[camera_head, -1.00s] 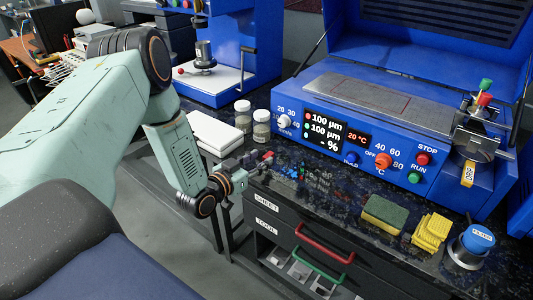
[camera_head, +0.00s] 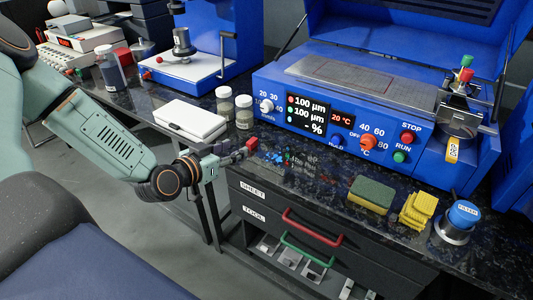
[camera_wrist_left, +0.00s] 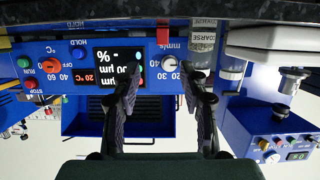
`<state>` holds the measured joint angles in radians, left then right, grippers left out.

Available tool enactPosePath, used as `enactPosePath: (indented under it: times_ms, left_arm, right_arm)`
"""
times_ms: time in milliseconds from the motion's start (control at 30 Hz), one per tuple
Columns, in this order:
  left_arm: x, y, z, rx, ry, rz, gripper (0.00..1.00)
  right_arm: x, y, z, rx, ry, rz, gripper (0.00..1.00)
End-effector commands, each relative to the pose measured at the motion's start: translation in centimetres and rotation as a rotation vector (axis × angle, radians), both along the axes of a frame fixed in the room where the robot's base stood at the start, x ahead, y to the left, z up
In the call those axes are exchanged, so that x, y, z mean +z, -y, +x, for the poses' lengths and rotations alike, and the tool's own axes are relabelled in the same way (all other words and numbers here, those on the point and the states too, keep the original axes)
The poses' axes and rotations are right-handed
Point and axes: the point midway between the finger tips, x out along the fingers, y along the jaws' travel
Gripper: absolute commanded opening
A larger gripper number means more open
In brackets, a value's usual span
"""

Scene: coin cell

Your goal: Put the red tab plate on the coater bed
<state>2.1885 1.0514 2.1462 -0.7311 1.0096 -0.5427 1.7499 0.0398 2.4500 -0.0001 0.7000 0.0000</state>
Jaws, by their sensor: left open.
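A small red tab (camera_head: 252,143) stands at the bench's front edge, left of a blue tab; any plate attached to it is hard to make out. It also shows in the left wrist view (camera_wrist_left: 162,33), at the top between my fingers. My left gripper (camera_head: 232,156) is just left of the red tab, pointing at it. In the left wrist view its two fingers (camera_wrist_left: 162,80) are spread and nothing is between them. The coater bed (camera_head: 360,82) is the flat grey plate on top of the blue coater. My right gripper is out of view.
The blue coater (camera_head: 330,148) with its raised lid stands behind the tab. Two jars (camera_head: 244,112) and a white box (camera_head: 190,118) are behind and left. A sponge (camera_head: 371,194), yellow pads (camera_head: 418,210) and a filter can (camera_head: 457,222) are at right. Drawers (camera_head: 290,225) are below.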

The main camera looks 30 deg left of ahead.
Motion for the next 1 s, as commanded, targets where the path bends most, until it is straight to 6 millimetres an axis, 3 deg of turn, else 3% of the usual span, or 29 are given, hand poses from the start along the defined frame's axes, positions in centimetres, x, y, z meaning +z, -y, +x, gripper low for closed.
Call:
enactPosePath:
  times_ms: [467, 733, 1000]
  left_arm:
    - [-1.2, 0.2, 2.8, -0.009, -0.004, 0.021, 0.43]
    - [-2.6, 0.2, 5.7, -0.011, -0.002, 0.023, 0.43]
    - [-2.8, 0.3, 7.4, -0.008, -0.004, 0.019, 0.43]
  right_arm:
    - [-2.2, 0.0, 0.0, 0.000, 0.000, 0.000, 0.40]
    - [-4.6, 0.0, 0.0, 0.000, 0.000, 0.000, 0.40]
    - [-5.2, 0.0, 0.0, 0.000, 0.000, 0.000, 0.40]
